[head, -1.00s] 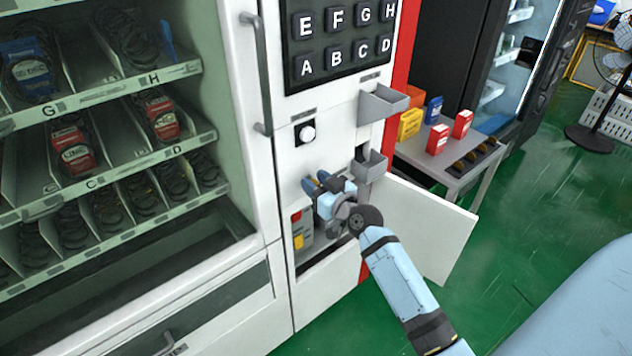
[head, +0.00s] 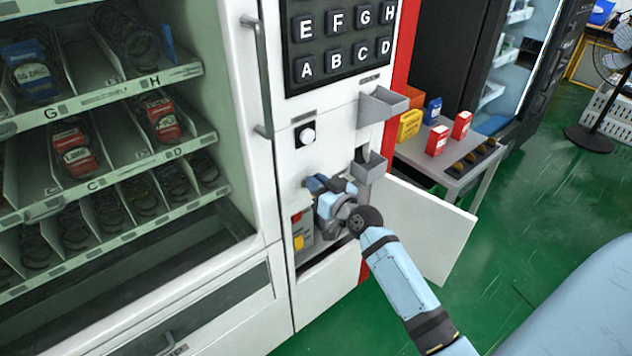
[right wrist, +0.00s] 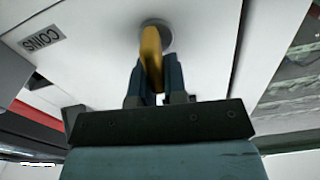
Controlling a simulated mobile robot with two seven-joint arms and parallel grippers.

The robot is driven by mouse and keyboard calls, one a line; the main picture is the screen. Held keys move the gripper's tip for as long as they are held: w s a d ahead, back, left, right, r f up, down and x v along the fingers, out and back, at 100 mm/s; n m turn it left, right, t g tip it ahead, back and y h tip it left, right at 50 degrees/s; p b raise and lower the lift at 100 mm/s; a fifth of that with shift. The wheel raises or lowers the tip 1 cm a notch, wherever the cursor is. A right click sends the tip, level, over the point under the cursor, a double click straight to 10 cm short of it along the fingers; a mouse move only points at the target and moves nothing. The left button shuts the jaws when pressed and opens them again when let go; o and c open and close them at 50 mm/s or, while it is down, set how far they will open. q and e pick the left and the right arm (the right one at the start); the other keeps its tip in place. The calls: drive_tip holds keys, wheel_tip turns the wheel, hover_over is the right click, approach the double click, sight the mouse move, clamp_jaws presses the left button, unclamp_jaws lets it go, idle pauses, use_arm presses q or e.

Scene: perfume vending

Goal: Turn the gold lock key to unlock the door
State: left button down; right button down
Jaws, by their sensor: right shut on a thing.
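The gold lock key (right wrist: 151,52) sits in a round grey lock (right wrist: 156,36) on the white front of the vending machine, in the right wrist view. My right gripper (right wrist: 152,80) is shut on the key, one dark blue finger on each side of it. In the head view my right gripper (head: 312,184) is against the machine front, below the round white button, and hides the key and lock. My left gripper is not in view.
A small white door (head: 425,225) stands open below and right of my right gripper. A grey tray (head: 372,166) juts out just above it. A side table (head: 440,172) with small coloured boxes stands to the right.

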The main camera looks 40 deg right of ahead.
drive_tip(key=m, duration=0.1)
drive_tip(key=m+p, duration=0.1)
drive_tip(key=m, duration=0.1)
drive_tip(key=shift+d, duration=0.3)
use_arm(q)
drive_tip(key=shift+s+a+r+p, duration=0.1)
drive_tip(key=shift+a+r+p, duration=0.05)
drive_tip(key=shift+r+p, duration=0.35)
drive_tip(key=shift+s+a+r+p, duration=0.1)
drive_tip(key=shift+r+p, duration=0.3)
drive_tip(key=shift+p, duration=0.2)
use_arm(e)
drive_tip(key=m, duration=0.4)
drive_tip(key=f+m, duration=0.1)
drive_tip(key=m, duration=0.4)
drive_tip(key=d+f+m, duration=0.1)
drive_tip(key=m, duration=0.3)
drive_tip(key=shift+d, duration=0.1)
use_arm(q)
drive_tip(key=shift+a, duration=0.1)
use_arm(e)
drive_tip(key=shift+m, duration=0.5)
drive_tip(key=c, duration=1.2)
unclamp_jaws()
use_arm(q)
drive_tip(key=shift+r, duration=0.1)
use_arm(e)
drive_tip(key=shift+o, duration=0.2)
